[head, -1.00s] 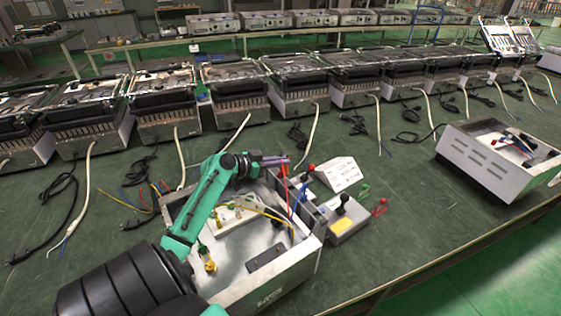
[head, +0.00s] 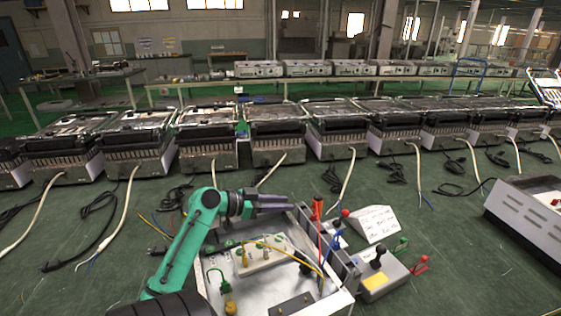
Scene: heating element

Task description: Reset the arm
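My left arm, green with a dark grey gripper (head: 286,203), reaches in from the lower left in the head view. The gripper lies roughly level above the back rim of an open metal box (head: 245,289), its tips pointing right. A red-topped plug (head: 318,207) stands just right of the tips, with a visible gap in the picture. Nothing is seen held, but the fingers are too small and edge-on to tell open from shut. Inside the box are a pale terminal block (head: 262,259), yellow wires and a yellow-green plug (head: 229,299). My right gripper is not in view.
Another metal unit (head: 530,215) is at far right.

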